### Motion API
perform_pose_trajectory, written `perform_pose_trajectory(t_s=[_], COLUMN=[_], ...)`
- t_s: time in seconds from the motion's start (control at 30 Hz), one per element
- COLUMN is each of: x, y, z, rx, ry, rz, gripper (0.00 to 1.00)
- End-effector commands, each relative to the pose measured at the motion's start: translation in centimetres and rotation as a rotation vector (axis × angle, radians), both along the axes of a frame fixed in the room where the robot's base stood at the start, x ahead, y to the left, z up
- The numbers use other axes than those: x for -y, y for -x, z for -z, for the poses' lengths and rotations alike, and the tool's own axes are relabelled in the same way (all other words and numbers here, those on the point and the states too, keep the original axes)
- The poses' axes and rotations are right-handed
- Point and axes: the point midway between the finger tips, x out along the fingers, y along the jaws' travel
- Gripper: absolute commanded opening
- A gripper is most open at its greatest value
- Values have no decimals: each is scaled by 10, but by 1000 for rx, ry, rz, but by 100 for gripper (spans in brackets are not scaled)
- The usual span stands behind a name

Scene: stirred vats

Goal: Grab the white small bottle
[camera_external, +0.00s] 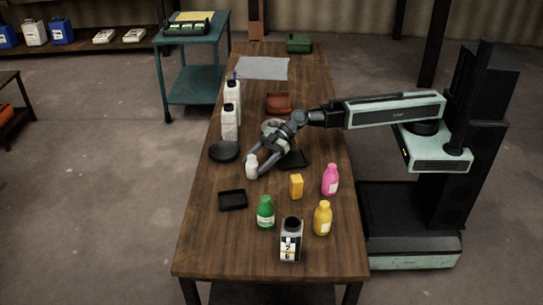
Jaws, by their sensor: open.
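The white small bottle (251,167) stands upright on the wooden table, left of the middle. My gripper (257,167) reaches in from the right and is low over the table, with its fingers at the bottle. The jaws are open. One finger appears on the bottle's right side; I cannot tell whether it touches the bottle, and the other finger is hard to make out. Two larger white bottles (229,122) stand farther back at the table's left edge.
A dark round dish (224,151) sits just behind left of the bottle, and a black tray (233,199) in front. Green (265,213), yellow (322,219) and pink (330,181) bottles, a yellow box (296,186) and a labelled jar (291,241) stand nearer the front.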

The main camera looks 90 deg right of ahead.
Motion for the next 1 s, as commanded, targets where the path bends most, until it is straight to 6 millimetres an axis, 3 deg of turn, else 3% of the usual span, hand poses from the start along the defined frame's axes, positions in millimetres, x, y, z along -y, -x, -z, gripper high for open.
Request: perform_pose_trajectory(t_s=[0.3, 0.57, 0.8, 1.0], x=[-29, -33, -32, -32], y=[-33, -34, -34, -34], z=[19, 18, 18, 17], rx=[0, -1, 0, 0], ry=[0, -1, 0, 0], rz=[-1, 0, 0, 1], gripper=[68, 68, 1, 0])
